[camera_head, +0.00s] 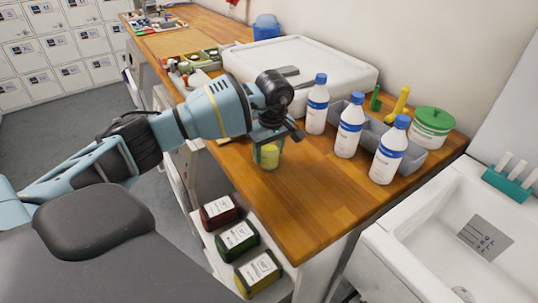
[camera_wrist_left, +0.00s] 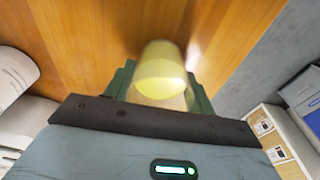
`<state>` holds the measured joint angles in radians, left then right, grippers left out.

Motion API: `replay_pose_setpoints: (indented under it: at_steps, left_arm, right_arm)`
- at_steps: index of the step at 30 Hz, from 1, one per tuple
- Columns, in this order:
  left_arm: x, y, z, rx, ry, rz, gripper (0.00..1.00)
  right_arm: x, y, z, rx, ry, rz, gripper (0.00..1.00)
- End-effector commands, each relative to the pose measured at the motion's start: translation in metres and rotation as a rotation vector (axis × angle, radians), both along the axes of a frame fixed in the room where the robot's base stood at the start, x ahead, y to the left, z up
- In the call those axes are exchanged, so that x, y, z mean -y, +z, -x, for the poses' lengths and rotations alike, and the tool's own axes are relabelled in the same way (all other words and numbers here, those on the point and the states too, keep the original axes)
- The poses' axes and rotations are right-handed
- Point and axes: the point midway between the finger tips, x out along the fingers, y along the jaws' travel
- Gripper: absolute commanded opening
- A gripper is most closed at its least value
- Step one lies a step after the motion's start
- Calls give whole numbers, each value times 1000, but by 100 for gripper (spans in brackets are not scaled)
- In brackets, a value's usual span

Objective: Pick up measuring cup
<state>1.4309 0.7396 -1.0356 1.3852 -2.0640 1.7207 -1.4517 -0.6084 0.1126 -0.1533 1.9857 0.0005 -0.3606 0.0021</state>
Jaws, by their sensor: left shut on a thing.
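The measuring cup (camera_head: 267,157) is a small, clear-looking cup with yellow in it. In the head view it is on or just above the wooden counter (camera_head: 300,205), near the counter's front edge; I cannot tell whether it touches the wood. My left gripper (camera_head: 268,143) reaches down over it and is shut on it. In the left wrist view the yellowish cup (camera_wrist_left: 161,72) sits between the two green fingers (camera_wrist_left: 160,88) of the left gripper. My right gripper is not in view.
Several white bottles with blue caps (camera_head: 349,130) stand right of the gripper, by a grey bin (camera_head: 412,159). A white box (camera_head: 300,65) lies behind. A white sink (camera_head: 450,230) adjoins at right. The front right counter is clear.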

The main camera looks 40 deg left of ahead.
Motion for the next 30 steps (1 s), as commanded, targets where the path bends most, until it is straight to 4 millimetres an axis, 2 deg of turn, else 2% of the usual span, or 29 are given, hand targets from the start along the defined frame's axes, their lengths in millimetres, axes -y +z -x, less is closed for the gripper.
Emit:
replay_pose_setpoints:
  at_steps: [14, 26, 30]
  left_arm:
    - [0, 7, 0, 2, 1, 1, 29]
    - [0, 37, 0, 2, 1, 1, 29]
    - [8, 37, 14, 1, -2, -1, 29]
  right_arm:
    - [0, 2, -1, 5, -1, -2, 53]
    - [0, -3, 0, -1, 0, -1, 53]
    - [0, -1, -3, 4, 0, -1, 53]
